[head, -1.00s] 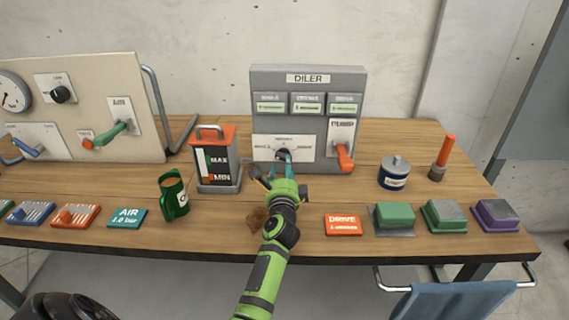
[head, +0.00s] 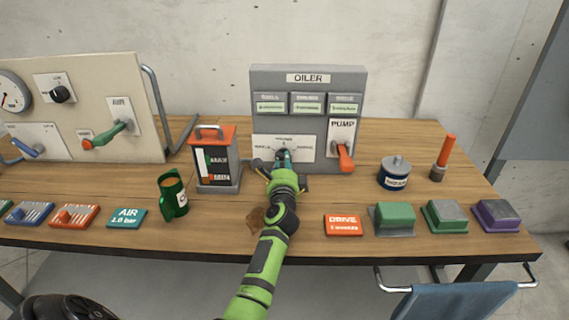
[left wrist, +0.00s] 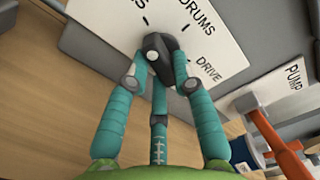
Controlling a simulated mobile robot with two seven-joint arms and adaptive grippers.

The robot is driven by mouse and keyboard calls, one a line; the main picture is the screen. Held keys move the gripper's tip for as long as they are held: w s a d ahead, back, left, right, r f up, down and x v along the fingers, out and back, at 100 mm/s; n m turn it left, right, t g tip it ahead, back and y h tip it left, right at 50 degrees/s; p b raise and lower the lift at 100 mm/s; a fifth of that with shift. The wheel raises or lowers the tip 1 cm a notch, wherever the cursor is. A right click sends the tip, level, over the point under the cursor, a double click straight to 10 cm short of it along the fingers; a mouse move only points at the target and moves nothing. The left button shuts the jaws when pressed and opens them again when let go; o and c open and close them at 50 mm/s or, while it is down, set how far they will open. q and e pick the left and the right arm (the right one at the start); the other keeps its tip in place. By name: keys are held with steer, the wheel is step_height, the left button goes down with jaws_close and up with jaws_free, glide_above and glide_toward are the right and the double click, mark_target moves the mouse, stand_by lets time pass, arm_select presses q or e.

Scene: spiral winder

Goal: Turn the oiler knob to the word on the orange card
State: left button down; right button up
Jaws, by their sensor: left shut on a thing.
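The grey oiler panel (head: 263,98) stands at the back of the table. Its dial plate (head: 262,141) carries printed words; in the left wrist view I read DRUMS and DRIVE, and a third is cut off. The black knob (left wrist: 157,43) is between the teal fingers of my left gripper (left wrist: 160,72), which is shut on it. In the head view my left gripper (head: 283,160) hides most of the knob. I cannot tell surely which word it points to. The orange card (head: 343,225) lies near the front edge and reads DRIVE. My right gripper is not in view.
The red PUMP lever (head: 345,158) is right of the dial. A beige panel (head: 90,95) is far left.

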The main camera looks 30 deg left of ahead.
arm_select(q)
steer(key=m+p, duration=0.1)
steer(key=m, duration=0.2)
steer(key=shift+m, duration=0.4)
steer(key=m+p, duration=0.1)
steer(key=m, duration=0.2)
steer(key=shift+s+a+m, duration=0.1)
steer(key=shift+a+m, duration=0.05)
steer(key=shift+m, duration=0.15)
steer(key=m+p, duration=0.1)
steer(key=m, duration=0.2)
steer(key=shift+s+a+m, duration=0.1)
steer(key=shift+m, duration=0.2)
steer(key=m+p, duration=0.1)
steer(key=m, duration=0.3)
steer(key=shift+a+r+m+p, duration=0.1)
steer(key=shift+m+p, duration=0.2)
steer(key=shift+p, duration=0.1)
steer(key=m+p, duration=0.1)
steer(key=m, duration=0.2)
steer(key=shift+s+r+m, duration=0.1)
steer(key=shift+m, duration=0.2)
steer(key=m+p, duration=0.1)
steer(key=m, duration=0.2)
steer(key=shift+r+m, duration=0.1)
steer(key=shift+m, duration=0.2)
steer(key=m+p, duration=0.2)
steer(key=m, duration=0.3)
steer(key=shift+r+m, duration=0.1)
steer(key=shift+m, duration=0.3)
